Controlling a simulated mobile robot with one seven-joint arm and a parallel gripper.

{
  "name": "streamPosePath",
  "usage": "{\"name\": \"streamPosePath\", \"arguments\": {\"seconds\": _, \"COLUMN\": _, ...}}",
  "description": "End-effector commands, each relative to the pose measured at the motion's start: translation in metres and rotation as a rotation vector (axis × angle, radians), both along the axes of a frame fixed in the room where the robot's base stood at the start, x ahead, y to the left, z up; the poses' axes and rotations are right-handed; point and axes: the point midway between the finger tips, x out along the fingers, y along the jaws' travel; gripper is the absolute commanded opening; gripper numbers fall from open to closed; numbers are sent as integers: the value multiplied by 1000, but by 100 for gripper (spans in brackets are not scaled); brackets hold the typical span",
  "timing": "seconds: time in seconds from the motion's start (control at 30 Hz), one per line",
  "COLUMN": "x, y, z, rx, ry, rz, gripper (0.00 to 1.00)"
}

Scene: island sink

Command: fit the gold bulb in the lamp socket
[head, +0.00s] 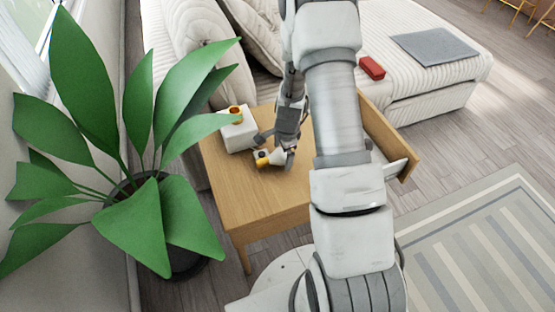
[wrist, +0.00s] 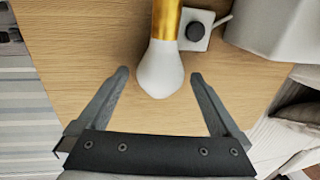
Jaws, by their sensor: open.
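The gold bulb (wrist: 160,70) lies on its side on the wooden table, its white glass toward my gripper and its gold base pointing away. In the head view the bulb (head: 277,157) is small and partly covered by my gripper (head: 276,150). In the wrist view my gripper (wrist: 160,76) is open, with a fingertip on each side of the bulb's rounded end and gaps on both sides. The white lamp block (head: 238,135) stands at the table's back left, with a gold-rimmed socket (head: 236,110) on top. In the wrist view part of the lamp block (wrist: 275,28) shows.
A small white plate with a black knob (wrist: 195,31) lies beside the bulb's gold base. A large plant (head: 160,225) crowds the table's left. An open drawer (head: 400,168) sticks out on the right. The table's front (head: 260,200) is clear. A red box (head: 372,68) lies on the sofa.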

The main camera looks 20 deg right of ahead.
Motion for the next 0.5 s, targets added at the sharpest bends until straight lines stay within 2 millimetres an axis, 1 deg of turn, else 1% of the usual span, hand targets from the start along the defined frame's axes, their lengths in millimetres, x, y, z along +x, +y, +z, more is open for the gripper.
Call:
{"name": "streamPosePath", "arguments": {"seconds": 0.03, "x": 1, "y": 0, "z": -8, "rx": 0, "ry": 1, "rz": 0, "gripper": 100}}
{"name": "streamPosePath", "arguments": {"seconds": 0.07, "x": 2, "y": 0, "z": -9, "rx": 0, "ry": 0, "rz": 0, "gripper": 100}}
{"name": "streamPosePath", "arguments": {"seconds": 0.27, "x": 2, "y": 0, "z": -9, "rx": 0, "ry": -2, "rz": 0, "gripper": 100}}
{"name": "streamPosePath", "arguments": {"seconds": 0.3, "x": 2, "y": 0, "z": -9, "rx": 0, "ry": -1, "rz": 0, "gripper": 96}}
{"name": "streamPosePath", "arguments": {"seconds": 0.37, "x": 2, "y": 0, "z": -9, "rx": 0, "ry": -1, "rz": 0, "gripper": 86}}
{"name": "streamPosePath", "arguments": {"seconds": 0.5, "x": 2, "y": 0, "z": -9, "rx": 0, "ry": -1, "rz": 0, "gripper": 60}}
